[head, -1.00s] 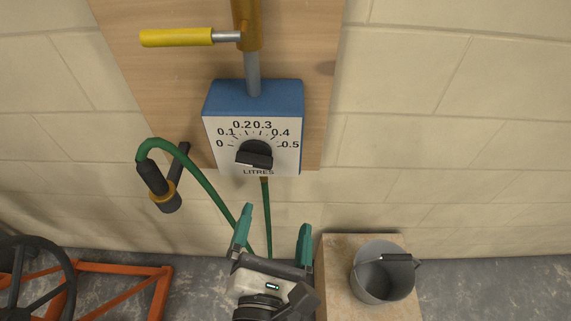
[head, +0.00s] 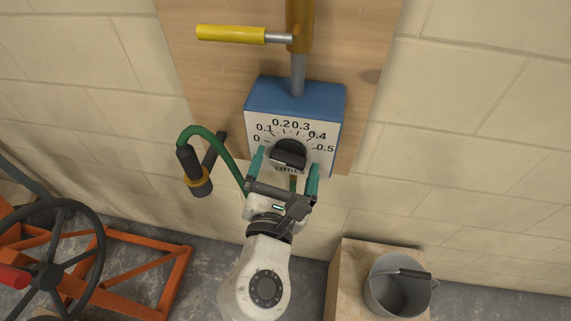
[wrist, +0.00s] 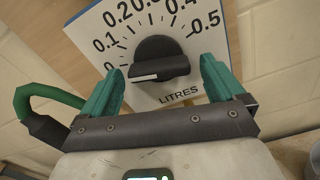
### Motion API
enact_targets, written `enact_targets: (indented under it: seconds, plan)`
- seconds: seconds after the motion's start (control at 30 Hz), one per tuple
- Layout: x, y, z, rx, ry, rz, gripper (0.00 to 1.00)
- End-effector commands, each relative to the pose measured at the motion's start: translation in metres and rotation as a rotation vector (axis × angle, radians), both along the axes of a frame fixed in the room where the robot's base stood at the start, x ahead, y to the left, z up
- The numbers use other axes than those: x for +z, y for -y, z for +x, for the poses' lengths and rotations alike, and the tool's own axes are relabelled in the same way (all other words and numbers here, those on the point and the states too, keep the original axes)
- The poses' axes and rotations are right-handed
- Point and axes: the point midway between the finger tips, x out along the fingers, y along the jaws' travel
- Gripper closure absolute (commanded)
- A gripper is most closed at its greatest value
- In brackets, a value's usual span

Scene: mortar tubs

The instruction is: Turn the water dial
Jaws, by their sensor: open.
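The water dial is a black knob (head: 289,154) on the white face of a blue box (head: 297,97) fixed to a wooden board. Its scale runs from 0 to 0.5 litres. In the wrist view the knob (wrist: 158,60) has a white line on its grip bar, and that end points left, near the 0 mark. My gripper (head: 287,167) is open, with one teal finger to the left and one to the right of the knob. In the wrist view my gripper (wrist: 161,83) shows its fingertips apart from the knob, just below its level.
A yellow-handled lever (head: 232,34) and pipe are above the box. A green hose (head: 215,141) with a nozzle (head: 194,171) hangs left. A grey bucket (head: 398,288) stands on a block (head: 349,275) at lower right. An orange frame (head: 120,272) with a black wheel is at lower left.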

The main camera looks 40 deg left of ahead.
Motion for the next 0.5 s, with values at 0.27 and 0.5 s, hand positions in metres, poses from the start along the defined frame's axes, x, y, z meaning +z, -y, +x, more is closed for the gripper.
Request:
enact_targets:
  seconds: [0.27, 0.5]
  plan:
    - [0.0001, -0.0008, 0.0013, 0.0, -0.001, 0.001, 0.04]
    - [0.0001, -0.0007, 0.0011, 0.0, -0.001, 0.001, 0.26]
